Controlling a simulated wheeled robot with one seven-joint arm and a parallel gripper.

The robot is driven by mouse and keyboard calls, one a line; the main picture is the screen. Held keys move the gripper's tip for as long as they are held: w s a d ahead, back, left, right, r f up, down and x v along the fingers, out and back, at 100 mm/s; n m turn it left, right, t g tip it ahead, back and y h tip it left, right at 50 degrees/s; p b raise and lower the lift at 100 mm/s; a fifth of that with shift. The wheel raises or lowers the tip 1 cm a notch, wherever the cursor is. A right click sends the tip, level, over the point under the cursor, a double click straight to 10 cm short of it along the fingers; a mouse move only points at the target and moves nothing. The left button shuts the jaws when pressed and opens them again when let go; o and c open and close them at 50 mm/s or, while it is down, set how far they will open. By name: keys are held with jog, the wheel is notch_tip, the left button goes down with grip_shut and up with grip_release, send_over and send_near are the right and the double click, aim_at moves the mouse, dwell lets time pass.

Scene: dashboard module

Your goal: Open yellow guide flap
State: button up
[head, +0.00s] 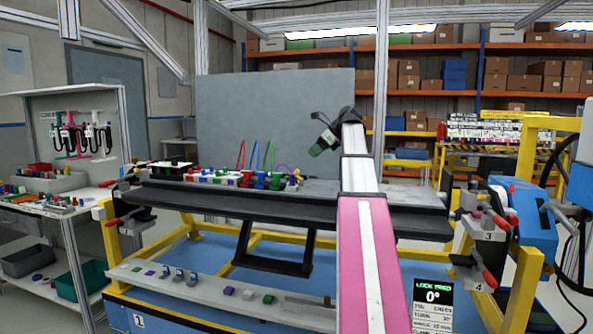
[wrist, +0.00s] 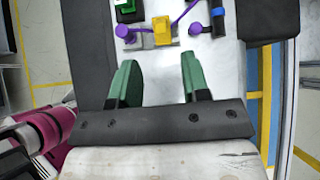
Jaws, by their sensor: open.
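A small yellow piece (wrist: 162,31), which looks like the yellow guide flap, sits on a grey mount near the top middle of the wrist view. Whether it is open or closed I cannot tell. My gripper (wrist: 159,62) is open, its two green fingers spread and pointing toward the yellow piece. The gap between the fingertips looks empty, and the fingers look apart from the piece. In the head view my gripper (head: 322,144) is above the dashboard module, and the flap cannot be made out clearly there.
Purple knobs stand left (wrist: 124,31) and right (wrist: 195,29) of the yellow piece, with purple wires. A green block (wrist: 128,8) and a blue part (wrist: 217,18) are close by. The black dashboard beam (head: 230,203) spans a yellow frame.

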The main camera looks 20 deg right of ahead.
jog(key=x, duration=1)
jog(key=shift+w+a+f, duration=0.2)
jog(key=shift+a+f, duration=0.05)
jog(key=shift+c, duration=0.3)
jog(key=c, duration=0.6)
